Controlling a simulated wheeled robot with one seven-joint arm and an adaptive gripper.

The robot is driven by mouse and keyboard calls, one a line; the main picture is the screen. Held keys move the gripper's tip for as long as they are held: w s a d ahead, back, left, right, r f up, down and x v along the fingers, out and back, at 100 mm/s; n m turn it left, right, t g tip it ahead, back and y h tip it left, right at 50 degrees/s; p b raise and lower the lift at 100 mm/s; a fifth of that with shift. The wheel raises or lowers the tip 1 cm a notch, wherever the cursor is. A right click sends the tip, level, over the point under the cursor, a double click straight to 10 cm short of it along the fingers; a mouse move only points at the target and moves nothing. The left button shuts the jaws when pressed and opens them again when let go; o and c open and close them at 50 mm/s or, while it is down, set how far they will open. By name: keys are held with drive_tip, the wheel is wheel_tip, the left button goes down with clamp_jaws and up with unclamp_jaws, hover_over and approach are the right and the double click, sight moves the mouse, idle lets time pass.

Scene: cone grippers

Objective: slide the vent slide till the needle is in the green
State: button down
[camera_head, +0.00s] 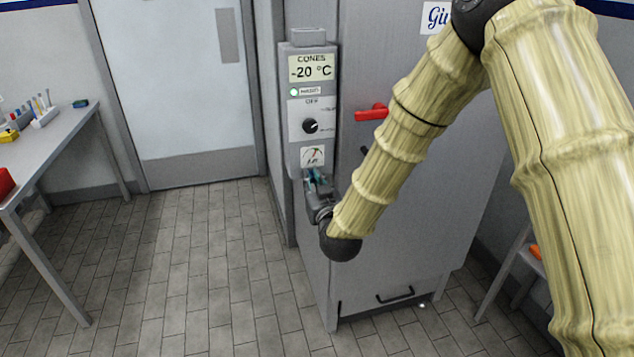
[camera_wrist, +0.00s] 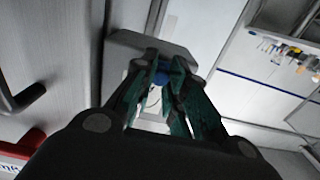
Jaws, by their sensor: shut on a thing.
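The gauge (camera_head: 312,157) is a small white dial low on the grey control panel; its needle and colour zones are too small to read for certain. My gripper (camera_head: 316,183) is at the panel just below the gauge. In the wrist view my gripper (camera_wrist: 166,84) has its dark green fingers shut on a small blue piece, which seems to be the vent slide (camera_wrist: 174,76). Most of the slide is hidden by the fingers, and its track cannot be made out.
Above the gauge are a black knob (camera_head: 310,126) and a "-20 °C" display (camera_head: 311,68). A red handle (camera_head: 371,113) sticks out of the grey cabinet (camera_head: 410,220) close to my arm. A table (camera_head: 45,150) stands at left. The tiled floor between is clear.

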drive_tip(key=c, duration=1.7)
unclamp_jaws()
drive_tip(key=shift+r, duration=0.1)
drive_tip(key=v, duration=1.2)
drive_tip(key=s+d+f+m+g+h, duration=0.1)
drive_tip(key=s+d+f+g, duration=0.25)
drive_tip(key=f, duration=0.55)
drive_tip(key=s+d+f+g+h, duration=0.15)
drive_tip(key=s+d+f, duration=0.3)
drive_tip(key=f, duration=0.45)
drive_tip(key=s+d+f+m+g+h, duration=0.1)
drive_tip(key=s+d+f+g, duration=0.25)
drive_tip(key=f, duration=0.55)
drive_tip(key=s+d+f+g, duration=0.3)
drive_tip(key=s+d+f, duration=0.1)
drive_tip(key=s, duration=0.5)
drive_tip(key=s+d+f+m+g+h, duration=0.1)
drive_tip(key=s+d+f, duration=0.3)
drive_tip(key=s, duration=0.5)
drive_tip(key=s+d+f+m+g+h, duration=0.1)
drive_tip(key=s+d+f+g, duration=0.2)
drive_tip(key=s+f, duration=0.4)
drive_tip(key=shift+s+d+g, duration=0.2)
drive_tip(key=shift+s+g, duration=0.25)
drive_tip(key=shift+s, duration=0.15)
drive_tip(key=shift+s+d+g, duration=0.2)
drive_tip(key=shift+s+g, duration=0.2)
drive_tip(key=shift+s, duration=0.2)
